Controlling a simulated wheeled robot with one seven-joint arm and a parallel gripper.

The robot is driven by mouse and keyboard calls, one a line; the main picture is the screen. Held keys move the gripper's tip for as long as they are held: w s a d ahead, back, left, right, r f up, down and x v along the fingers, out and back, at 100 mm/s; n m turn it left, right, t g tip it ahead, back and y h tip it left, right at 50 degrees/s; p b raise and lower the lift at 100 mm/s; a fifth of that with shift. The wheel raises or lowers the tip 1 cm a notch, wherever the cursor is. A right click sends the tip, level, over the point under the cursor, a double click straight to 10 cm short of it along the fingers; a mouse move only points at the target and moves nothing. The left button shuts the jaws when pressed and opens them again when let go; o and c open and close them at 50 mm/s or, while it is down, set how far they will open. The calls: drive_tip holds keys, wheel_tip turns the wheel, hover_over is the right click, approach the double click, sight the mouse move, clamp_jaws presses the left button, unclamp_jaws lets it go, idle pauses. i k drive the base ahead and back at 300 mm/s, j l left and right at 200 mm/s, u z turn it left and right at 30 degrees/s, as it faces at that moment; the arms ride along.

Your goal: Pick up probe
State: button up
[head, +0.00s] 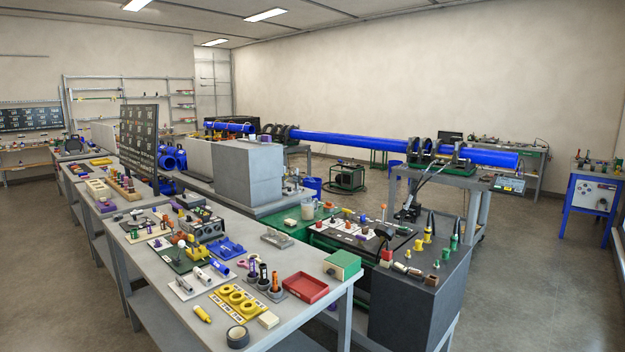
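I cannot tell which of the many small items is the probe. The near grey workbench (310,318) holds several small tools and pieces. Among them are a yellow cylinder (202,314), a yellow tray with rings (238,298), and a group of dark cups with upright sticks (264,282). Pale cylinders lie on a white plate (186,287). The dark cart top (432,268) at the right carries black and green cones and small coloured pieces. My gripper does not show in this view.
A red tray (305,288), a green box (342,265) and a roll of black tape (237,336) stand near the bench's front edge. A long blue pipe (350,143) lies across the back. Open floor (530,290) lies at the right, with a blue-legged table (592,203) beyond.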

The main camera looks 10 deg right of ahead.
sight(296, 178)
drive_tip(key=i+z, duration=0.55)
drive_tip(key=z, duration=0.2)
drive_tip(key=i+j+z, duration=0.15)
drive_tip(key=z, duration=0.2)
drive_tip(key=i+l+z, duration=0.2)
drive_tip(key=i+z, duration=0.95)
drive_tip(key=z, duration=0.15)
drive_tip(key=i+u, duration=0.15)
drive_tip(key=i, duration=0.45)
drive_tip(key=i+l+u, duration=0.15)
drive_tip(key=i, duration=0.5)
drive_tip(key=i+u, duration=0.15)
drive_tip(key=i, duration=0.45)
drive_tip(key=i+u, duration=0.2)
drive_tip(key=i, duration=0.35)
drive_tip(key=i+u, duration=0.2)
drive_tip(key=i, duration=0.35)
drive_tip(key=i+l+u, duration=0.2)
drive_tip(key=i, duration=0.35)
drive_tip(key=i+l+u, duration=0.2)
drive_tip(key=i, duration=0.3)
drive_tip(key=i+l+u, duration=0.25)
drive_tip(key=i, duration=0.3)
drive_tip(key=i+j+u, duration=0.25)
drive_tip(key=i, duration=0.65)
drive_tip(key=i+u, duration=0.3)
drive_tip(key=i, duration=0.6)
drive_tip(key=i+j+u, duration=0.1)
drive_tip(key=i, duration=0.8)
drive_tip(key=u, duration=2.8)
